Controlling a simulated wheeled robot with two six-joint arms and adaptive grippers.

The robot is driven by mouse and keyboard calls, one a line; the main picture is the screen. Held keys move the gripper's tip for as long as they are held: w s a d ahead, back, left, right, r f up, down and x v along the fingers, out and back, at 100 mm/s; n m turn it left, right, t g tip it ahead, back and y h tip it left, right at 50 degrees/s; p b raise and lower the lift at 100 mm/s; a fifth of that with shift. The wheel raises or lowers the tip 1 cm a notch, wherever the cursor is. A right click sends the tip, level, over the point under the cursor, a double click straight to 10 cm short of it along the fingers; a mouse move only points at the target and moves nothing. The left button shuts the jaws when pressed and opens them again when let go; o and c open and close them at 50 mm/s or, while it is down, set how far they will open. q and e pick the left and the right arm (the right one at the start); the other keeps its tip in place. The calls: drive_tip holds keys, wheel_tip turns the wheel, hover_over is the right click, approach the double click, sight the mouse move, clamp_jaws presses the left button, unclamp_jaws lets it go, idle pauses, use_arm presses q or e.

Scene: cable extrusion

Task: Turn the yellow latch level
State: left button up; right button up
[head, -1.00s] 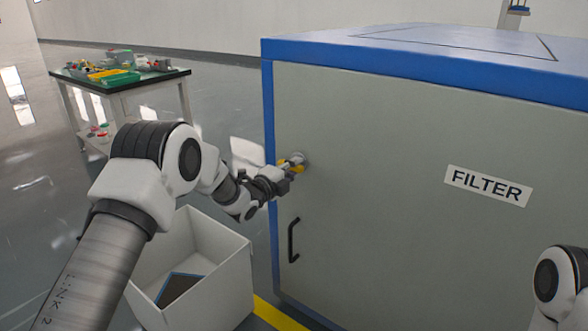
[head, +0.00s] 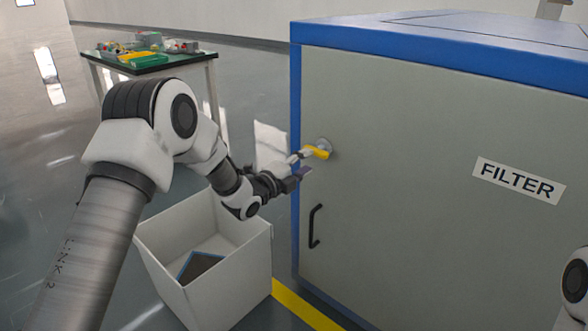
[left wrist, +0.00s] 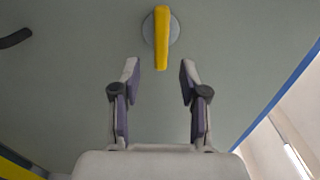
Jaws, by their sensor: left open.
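The yellow latch (head: 317,152) is a short bar on a round grey mount on the cabinet door. In the head view it lies roughly along the slope of the FILTER label, close to level. My left gripper (head: 303,164) is open and empty, just left of and below the latch. In the left wrist view the latch (left wrist: 162,38) lies straight ahead, its near end in line with the gap between the spread fingertips (left wrist: 159,68). No finger appears to touch it. Only a piece of my right arm shows at the right edge; its gripper is out of view.
The grey cabinet door (head: 400,220) has a blue frame, a black handle (head: 314,227) below the latch and a FILTER label (head: 518,181). A white open bin (head: 245,275) stands below my left arm. A table with coloured items (head: 150,65) is behind at left.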

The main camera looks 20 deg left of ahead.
use_arm(q)
drive_tip(key=v, duration=0.5)
drive_tip(key=shift+s, duration=0.2)
drive_tip(key=shift+f, duration=0.1)
